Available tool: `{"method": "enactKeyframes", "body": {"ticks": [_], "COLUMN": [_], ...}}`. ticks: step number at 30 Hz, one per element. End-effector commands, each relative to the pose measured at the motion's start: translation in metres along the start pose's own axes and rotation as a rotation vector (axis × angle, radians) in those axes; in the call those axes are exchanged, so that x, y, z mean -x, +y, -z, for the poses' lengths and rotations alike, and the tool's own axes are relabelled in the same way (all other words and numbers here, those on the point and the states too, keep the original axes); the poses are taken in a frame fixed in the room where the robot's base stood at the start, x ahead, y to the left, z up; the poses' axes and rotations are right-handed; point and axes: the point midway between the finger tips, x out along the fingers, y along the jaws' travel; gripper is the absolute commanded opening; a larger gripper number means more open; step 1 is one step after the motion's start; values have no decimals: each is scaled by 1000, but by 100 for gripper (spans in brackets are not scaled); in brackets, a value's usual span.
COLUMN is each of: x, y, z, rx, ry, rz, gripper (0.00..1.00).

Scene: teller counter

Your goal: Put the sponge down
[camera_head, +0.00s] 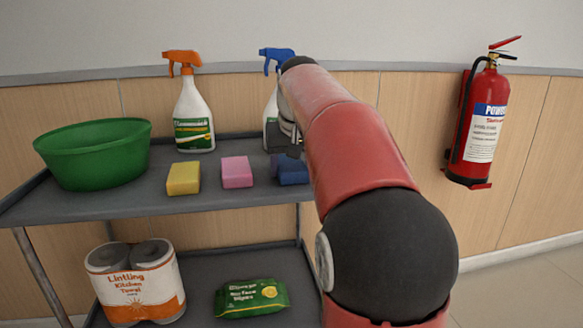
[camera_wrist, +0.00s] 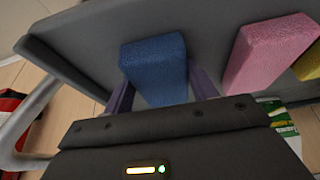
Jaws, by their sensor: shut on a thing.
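A blue sponge (camera_head: 290,170) is at the right end of the cart's top shelf (camera_head: 100,205), partly hidden by my arm. It also shows in the wrist view (camera_wrist: 156,66). My gripper (camera_wrist: 162,90) is shut on the blue sponge, with one finger on each side of it. The sponge is at about shelf level; I cannot tell whether it touches the surface. A pink sponge (camera_head: 237,172) lies just left of it on the shelf, and a yellow sponge (camera_head: 184,178) lies further left.
A green basin (camera_head: 95,155) stands at the shelf's left. Behind the sponges stand an orange-topped spray bottle (camera_head: 193,115) and a blue-topped one (camera_head: 271,105), partly hidden. Paper towels (camera_head: 137,285) and wipes (camera_head: 251,298) are below. A fire extinguisher (camera_head: 478,125) hangs right.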

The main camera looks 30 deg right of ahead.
Motion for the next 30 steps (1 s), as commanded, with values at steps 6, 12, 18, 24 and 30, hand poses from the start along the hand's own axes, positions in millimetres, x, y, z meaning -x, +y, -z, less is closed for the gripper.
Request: {"method": "enactKeyframes", "body": {"ticks": [6, 12, 18, 24, 30], "x": [0, -2, -2, 7, 45], "y": [0, 0, 0, 0, 0], "z": [0, -1, -1, 1, 2], "rx": [0, 0, 0, 0, 0], "ry": [0, 0, -1, 0, 3], "rz": [0, 0, 0, 0, 0], "gripper": [33, 73, 79, 79, 79]}}
